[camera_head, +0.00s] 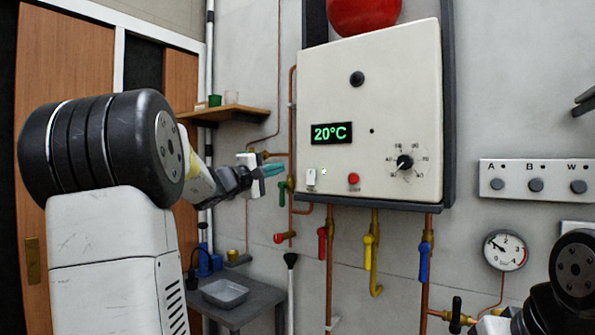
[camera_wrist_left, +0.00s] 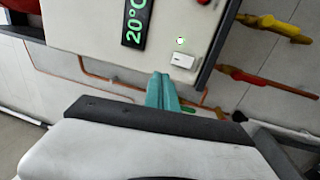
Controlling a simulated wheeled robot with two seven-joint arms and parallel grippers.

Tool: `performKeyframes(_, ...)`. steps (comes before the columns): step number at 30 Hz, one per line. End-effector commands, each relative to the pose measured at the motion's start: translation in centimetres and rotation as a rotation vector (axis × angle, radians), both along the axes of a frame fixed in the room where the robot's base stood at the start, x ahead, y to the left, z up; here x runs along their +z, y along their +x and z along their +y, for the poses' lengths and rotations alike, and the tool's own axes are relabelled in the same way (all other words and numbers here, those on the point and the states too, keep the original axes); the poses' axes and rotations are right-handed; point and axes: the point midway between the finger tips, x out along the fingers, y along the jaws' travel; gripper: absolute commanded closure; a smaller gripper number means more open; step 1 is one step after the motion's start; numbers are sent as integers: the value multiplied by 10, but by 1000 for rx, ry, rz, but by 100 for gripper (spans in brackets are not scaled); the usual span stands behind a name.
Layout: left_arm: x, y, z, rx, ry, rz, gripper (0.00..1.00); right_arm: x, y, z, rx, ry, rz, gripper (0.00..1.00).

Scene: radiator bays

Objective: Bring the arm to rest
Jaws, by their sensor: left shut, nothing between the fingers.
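My left arm comes in from the left in the head view, bent at a large black joint. My left gripper (camera_head: 272,170) has teal fingertips and is shut and empty. It is held in the air to the left of the white boiler box (camera_head: 375,90). In the left wrist view the teal fingers (camera_wrist_left: 162,92) lie together, pointing toward the lower edge of the boiler box, with nothing between them. Part of my right arm shows at the lower right of the head view; its gripper is not in view.
The boiler has a 20°C display (camera_head: 331,133), a white switch (camera_head: 311,177), a red button (camera_head: 354,179) and a dial (camera_head: 404,162). Red (camera_head: 322,245), yellow (camera_head: 368,252) and blue (camera_head: 423,262) valve levers hang below. A shelf (camera_head: 225,113) and a grey table (camera_head: 262,297) stand left.

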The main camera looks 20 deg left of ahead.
Motion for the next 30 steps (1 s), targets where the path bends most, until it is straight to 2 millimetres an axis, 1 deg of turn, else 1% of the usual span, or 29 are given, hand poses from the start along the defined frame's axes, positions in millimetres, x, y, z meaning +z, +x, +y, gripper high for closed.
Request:
performKeyframes(12, 0, -1, -3, -4, 5, 2, 100, 0, 0, 0, 0, 0, 0, 57)
performKeyframes(14, -3, -6, -11, -22, 21, 12, 100, 0, 0, 0, 0, 0, 0, 57)
performKeyframes(17, -14, -24, -43, -88, 91, 53, 100, 0, 0, 0, 0, 0, 0, 57)
performKeyframes(18, -22, -37, -61, -126, 136, 79, 100, 0, 0, 0, 0, 0, 0, 57)
performKeyframes(20, -39, -60, -90, -192, 219, 125, 100, 0, 0, 0, 0, 0, 0, 57)
performKeyframes(21, -53, -79, -110, -240, 283, 159, 100, 0, 0, 0, 0, 0, 0, 57)
performKeyframes(23, -76, -110, -137, -308, 389, 212, 100, 0, 0, 0, 0, 0, 0, 57)
performKeyframes(24, -93, -132, -150, -349, 461, 246, 100, 0, 0, 0, 0, 0, 0, 57)
performKeyframes(26, -119, -164, -166, -405, 575, 293, 100, 0, 0, 0, 0, 0, 0, 57)
performKeyframes(27, -137, -185, -175, -439, 655, 322, 100, 0, 0, 0, 0, 0, 0, 57)
performKeyframes(29, -163, -217, -181, -481, 776, 363, 100, 0, 0, 0, 0, 0, 0, 57)
performKeyframes(30, -180, -237, -182, -503, 860, 389, 100, 0, 0, 0, 0, 0, 0, 57)
